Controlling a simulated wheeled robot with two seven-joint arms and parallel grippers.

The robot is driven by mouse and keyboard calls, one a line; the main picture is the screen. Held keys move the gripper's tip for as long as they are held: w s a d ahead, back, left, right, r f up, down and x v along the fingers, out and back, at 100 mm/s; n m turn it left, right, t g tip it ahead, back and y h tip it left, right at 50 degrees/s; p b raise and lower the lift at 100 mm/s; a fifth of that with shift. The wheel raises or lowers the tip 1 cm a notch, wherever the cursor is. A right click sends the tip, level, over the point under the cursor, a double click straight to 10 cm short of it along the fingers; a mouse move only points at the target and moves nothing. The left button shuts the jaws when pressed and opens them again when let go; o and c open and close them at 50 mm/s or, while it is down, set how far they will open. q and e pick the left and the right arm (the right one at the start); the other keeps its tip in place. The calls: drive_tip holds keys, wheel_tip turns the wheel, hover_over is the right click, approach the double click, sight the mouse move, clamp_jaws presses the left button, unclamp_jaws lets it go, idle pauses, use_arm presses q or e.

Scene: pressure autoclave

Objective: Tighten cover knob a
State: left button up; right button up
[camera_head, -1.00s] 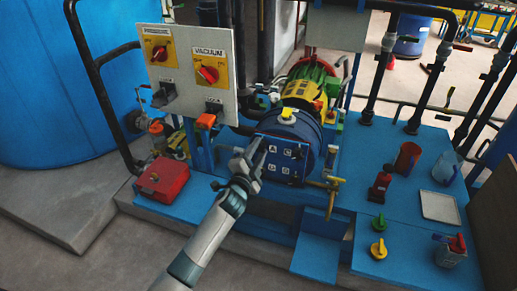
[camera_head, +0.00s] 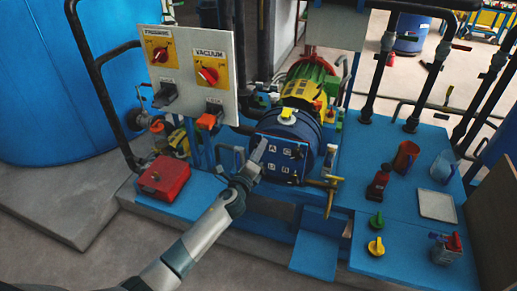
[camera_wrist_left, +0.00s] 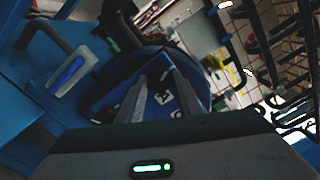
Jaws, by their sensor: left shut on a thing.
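The blue square cover (camera_head: 284,166) with white letter labels is on the front of the blue round vessel (camera_head: 302,126). The letter A shows at the cover's upper left. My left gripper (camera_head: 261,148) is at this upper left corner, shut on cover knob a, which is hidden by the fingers. In the left wrist view its two grey fingers (camera_wrist_left: 160,80) reach to the dark blue cover, with white marks between and beside them. The knob itself cannot be made out there. My right gripper is not in view.
A panel (camera_head: 193,75) with red switches stands left of the vessel. A red box (camera_head: 164,177) sits below it. A brass valve (camera_head: 328,184) juts out right of the cover. Loose knobs, including a green one (camera_head: 376,221), and cups stand on the blue deck at right.

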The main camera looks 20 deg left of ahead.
use_arm(q)
drive_tip(key=shift+f+m+p, duration=0.1)
drive_tip(key=shift+m+p, duration=0.55)
drive_tip(key=shift+m, duration=2.05)
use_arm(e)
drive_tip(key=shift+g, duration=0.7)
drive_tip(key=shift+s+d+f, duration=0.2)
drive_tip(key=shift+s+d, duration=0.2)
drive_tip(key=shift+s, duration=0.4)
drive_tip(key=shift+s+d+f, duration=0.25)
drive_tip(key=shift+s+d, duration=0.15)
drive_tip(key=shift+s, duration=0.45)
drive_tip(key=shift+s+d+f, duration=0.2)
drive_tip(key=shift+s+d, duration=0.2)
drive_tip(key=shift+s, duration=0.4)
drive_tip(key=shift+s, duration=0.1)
use_arm(q)
drive_tip(key=o, duration=1)
drive_tip(key=shift+o, duration=0.2)
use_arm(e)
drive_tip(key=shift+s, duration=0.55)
use_arm(q)
drive_tip(key=shift+s, duration=0.15)
